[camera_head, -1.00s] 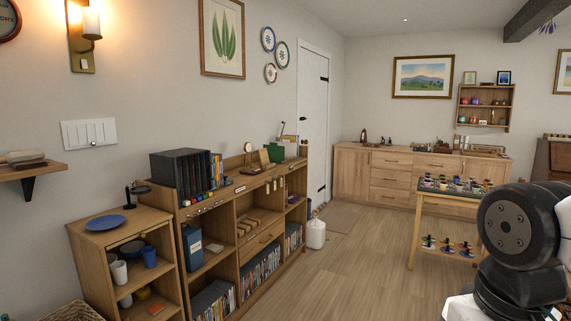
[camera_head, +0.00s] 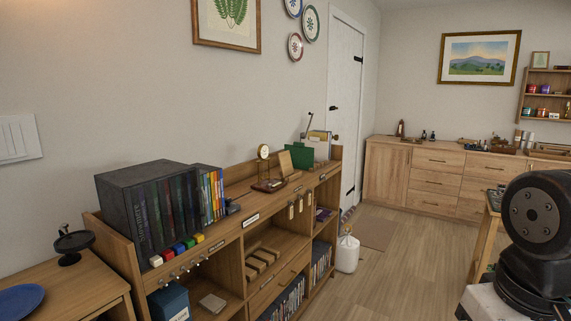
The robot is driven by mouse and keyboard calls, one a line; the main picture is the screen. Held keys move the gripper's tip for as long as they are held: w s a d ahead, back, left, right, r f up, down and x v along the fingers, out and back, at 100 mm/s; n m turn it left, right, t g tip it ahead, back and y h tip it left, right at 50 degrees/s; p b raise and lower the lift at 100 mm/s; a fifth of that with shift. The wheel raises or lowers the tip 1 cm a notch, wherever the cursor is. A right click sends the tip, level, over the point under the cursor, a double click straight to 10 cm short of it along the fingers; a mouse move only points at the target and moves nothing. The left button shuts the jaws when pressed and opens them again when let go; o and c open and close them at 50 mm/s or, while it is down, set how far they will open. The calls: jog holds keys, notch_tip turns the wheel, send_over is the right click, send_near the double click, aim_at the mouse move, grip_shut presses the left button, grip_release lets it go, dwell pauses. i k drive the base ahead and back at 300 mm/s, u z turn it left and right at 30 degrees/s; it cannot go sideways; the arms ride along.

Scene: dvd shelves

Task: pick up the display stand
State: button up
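I cannot tell for sure which thing is the display stand. A small black stand with a round top (camera_head: 74,243) sits on the low wooden cabinet at the lower left. A small wooden easel-like piece (camera_head: 286,164) leans on the long shelf unit's top, beside a round-faced item on a post (camera_head: 263,153). My gripper is out of view; only a dark joint of my arm shows at the right edge.
The long wooden shelf unit (camera_head: 228,236) holds a black box of DVD cases (camera_head: 140,217), coloured blocks and a green folder (camera_head: 301,155). A blue plate (camera_head: 20,301) lies near the black stand. A white jug (camera_head: 347,253) stands on the floor. The floor (camera_head: 400,262) ahead is clear.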

aim_at(287, 172)
jog(key=i, duration=1.75)
jog(key=z, duration=0.65)
jog(key=i, duration=0.95)
jog(key=u, duration=0.7)
